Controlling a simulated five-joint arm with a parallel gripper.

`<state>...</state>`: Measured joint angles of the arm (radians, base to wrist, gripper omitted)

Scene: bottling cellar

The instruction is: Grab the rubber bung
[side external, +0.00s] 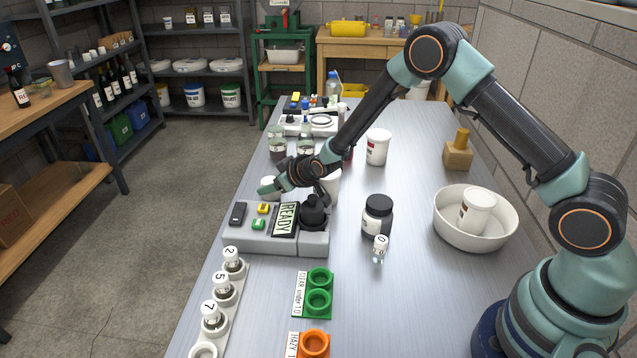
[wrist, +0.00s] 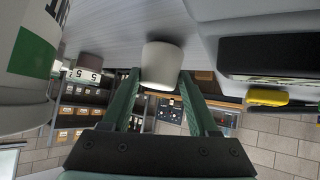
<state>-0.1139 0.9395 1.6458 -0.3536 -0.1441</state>
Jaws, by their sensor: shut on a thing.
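The rubber bung (wrist: 161,66) is a pale, cream-white, plain short cylinder, seen between the green fingers in the wrist view. In the side view, part of the bung (side external: 269,183) shows at the fingertips, just behind the grey meter, and the fingers hide the rest. My gripper (side external: 274,187) is low over the table and shut on the bung. In the wrist view, the fingers of my gripper (wrist: 160,80) lie on either side of it. I cannot tell whether the bung still touches the table.
The grey meter (side external: 231,243) with a READY display and black cap (side external: 314,212) stands close in front. Bottles (side external: 277,147) stand behind. A white cup (side external: 331,187) is beside my arm. A black-lidded jar (side external: 377,216), vial (side external: 380,250) and white bowl (side external: 443,232) are to the right.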

